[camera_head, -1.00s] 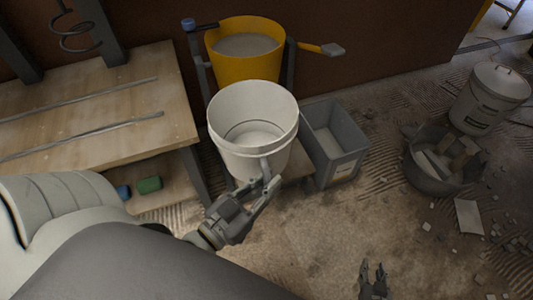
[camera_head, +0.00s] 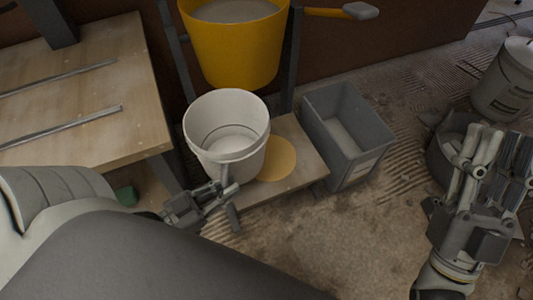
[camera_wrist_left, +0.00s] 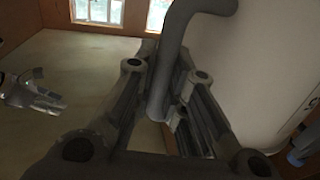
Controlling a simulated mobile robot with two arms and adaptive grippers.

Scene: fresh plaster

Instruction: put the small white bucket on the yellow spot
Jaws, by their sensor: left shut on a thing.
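The small white bucket (camera_head: 211,158) is upright and looks empty inside. My left gripper (camera_head: 222,186) is shut on its grey handle at the front. The left wrist view shows the handle (camera_wrist_left: 178,45) between the fingers, with the bucket's white wall (camera_wrist_left: 255,55) to the right. The yellow spot (camera_head: 279,160) lies on a low wooden platform (camera_head: 304,170), right of the bucket, which hides its left edge. I cannot tell whether the bucket's base touches the platform. My right gripper (camera_head: 488,160) is open and empty at the right.
A yellow bucket of grey material (camera_head: 235,45) hangs in a stand behind. A grey bin (camera_head: 365,155) stands just right of the platform. A wooden workbench (camera_head: 90,95) is at the left. A dark tub (camera_head: 440,160) and a lidded white pail (camera_head: 505,85) are at the right.

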